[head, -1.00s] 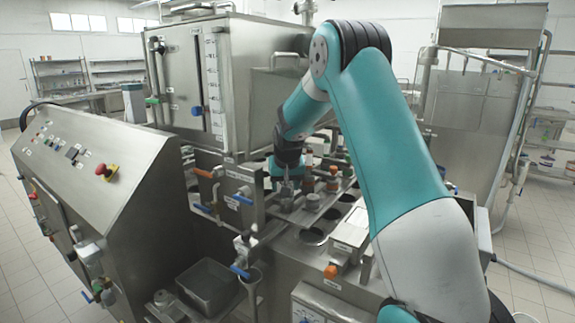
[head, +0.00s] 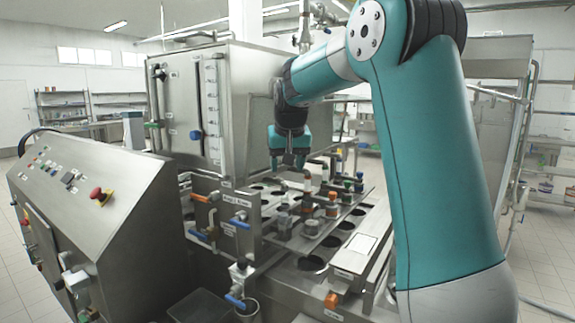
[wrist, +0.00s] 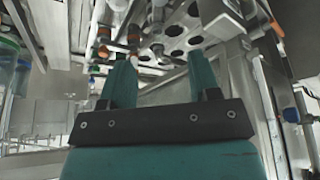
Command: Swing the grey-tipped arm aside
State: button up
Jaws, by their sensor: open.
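My gripper (head: 288,160) hangs above the filler deck in the head view, clear of the parts below. In the wrist view its two teal fingers (wrist: 161,72) are apart with nothing between them. Below stand several short posts and pipe arms; among them are an orange-capped one (head: 332,203), a green-capped one (head: 347,186) and a blue-capped one (head: 359,178). Grey upright pieces (head: 284,222) stand at the left of this group. I cannot tell for sure which is the grey-tipped arm. The wrist view shows orange parts (wrist: 133,35) beyond the left finger.
The steel deck (head: 335,225) has rows of dark round holes. A steel tank (head: 240,100) stands behind and left of the gripper. A control console (head: 95,200) with a red button is at the left. Blue-handled valves (head: 238,222) line the deck's left side.

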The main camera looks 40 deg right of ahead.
aim_at(284, 216)
jog(key=shift+c, duration=1.1)
jog(key=shift+m+t, duration=0.3)
jog(key=shift+m, duration=0.1)
jog(key=s+d+f, duration=0.1)
jog(key=s+d+f+b, duration=0.1)
jog(key=d+f, duration=0.1)
jog(key=shift+s+f, duration=0.1)
jog(key=shift+f, duration=0.15)
jog(key=c, duration=0.7)
jog(key=s+d+f+m, duration=0.1)
jog(key=s+d+f+t+y+b, duration=0.1)
jog(key=s+f, duration=0.1)
jog(key=s+d+f+m+t, duration=0.1)
jog(key=f, duration=0.1)
jog(key=shift+s+m, duration=0.3)
jog(key=shift+s, duration=0.05)
grip_shut()
jog(key=shift+t+y, duration=0.3)
jog(key=shift+t, duration=0.2)
jog(key=p+x, duration=0.2)
jog(key=x, duration=0.8)
jog(key=shift+s+f, duration=0.1)
jog(key=shift+s, duration=0.15)
jog(key=shift+w+a+m+p, duration=0.15)
jog(key=shift+w+a+p, duration=0.4)
jog(key=shift+w, duration=0.3)
jog(key=shift+w+a+m+p, duration=0.15)
jog(key=shift+w+a+p, duration=0.3)
jog(key=shift+w, duration=0.4)
